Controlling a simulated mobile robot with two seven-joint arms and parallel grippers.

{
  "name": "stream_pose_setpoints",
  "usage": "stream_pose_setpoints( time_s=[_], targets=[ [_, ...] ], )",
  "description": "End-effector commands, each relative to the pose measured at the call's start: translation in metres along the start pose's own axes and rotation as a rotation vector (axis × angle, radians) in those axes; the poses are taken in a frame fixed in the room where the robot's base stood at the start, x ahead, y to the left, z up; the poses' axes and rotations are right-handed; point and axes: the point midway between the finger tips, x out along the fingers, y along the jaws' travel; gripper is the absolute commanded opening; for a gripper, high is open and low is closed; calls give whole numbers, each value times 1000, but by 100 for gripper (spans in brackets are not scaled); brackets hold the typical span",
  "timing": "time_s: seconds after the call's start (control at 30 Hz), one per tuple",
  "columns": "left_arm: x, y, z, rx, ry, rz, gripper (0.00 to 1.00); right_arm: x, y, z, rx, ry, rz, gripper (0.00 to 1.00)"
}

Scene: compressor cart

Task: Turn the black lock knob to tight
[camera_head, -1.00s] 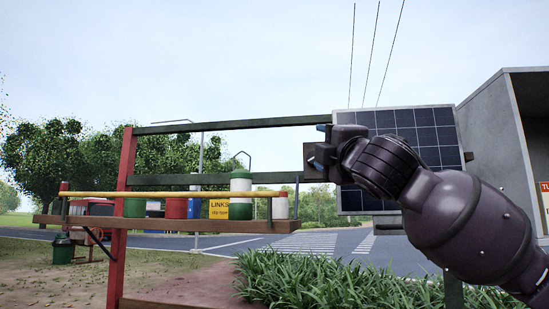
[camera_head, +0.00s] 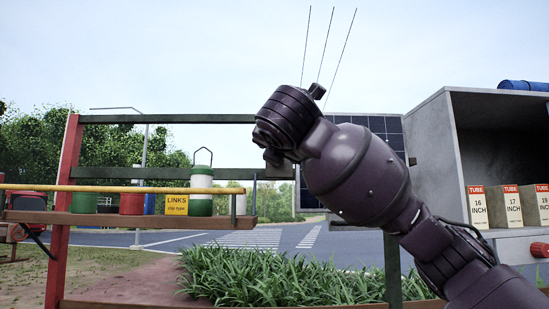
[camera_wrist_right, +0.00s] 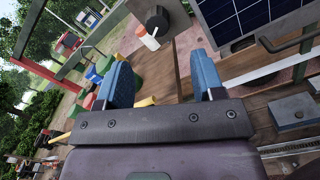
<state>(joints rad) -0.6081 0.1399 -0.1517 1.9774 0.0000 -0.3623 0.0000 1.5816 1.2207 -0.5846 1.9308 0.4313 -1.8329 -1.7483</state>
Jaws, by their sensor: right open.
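My left gripper is in neither view.
A wooden shelf (camera_head: 150,219) with coloured canisters and a yellow "LINKS" sign (camera_head: 176,205) stands left. A yellow bar (camera_head: 90,188) runs along it. A solar panel (camera_head: 400,140) is partly behind my arm. A grey cabinet (camera_head: 428,140) with tube boxes (camera_head: 507,206) stands right.

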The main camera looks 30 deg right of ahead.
Motion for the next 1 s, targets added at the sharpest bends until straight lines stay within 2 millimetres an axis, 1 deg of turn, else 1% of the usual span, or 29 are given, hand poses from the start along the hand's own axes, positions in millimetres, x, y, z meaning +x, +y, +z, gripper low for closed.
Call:
stream_pose_setpoints(
  time_s=[0.17,0.4,0.6,0.8,1.0],
  targets=[
    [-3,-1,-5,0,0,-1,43,21,0,0,0,2,-3,62],
    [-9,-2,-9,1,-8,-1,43,63,1,1,2,2,-2,62],
    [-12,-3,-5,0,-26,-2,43,90,1,0,2,1,-1,62],
    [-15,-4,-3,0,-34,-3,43,103,1,0,2,1,2,62],
    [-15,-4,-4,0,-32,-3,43,105,1,0,2,0,3,62]
  ],
)
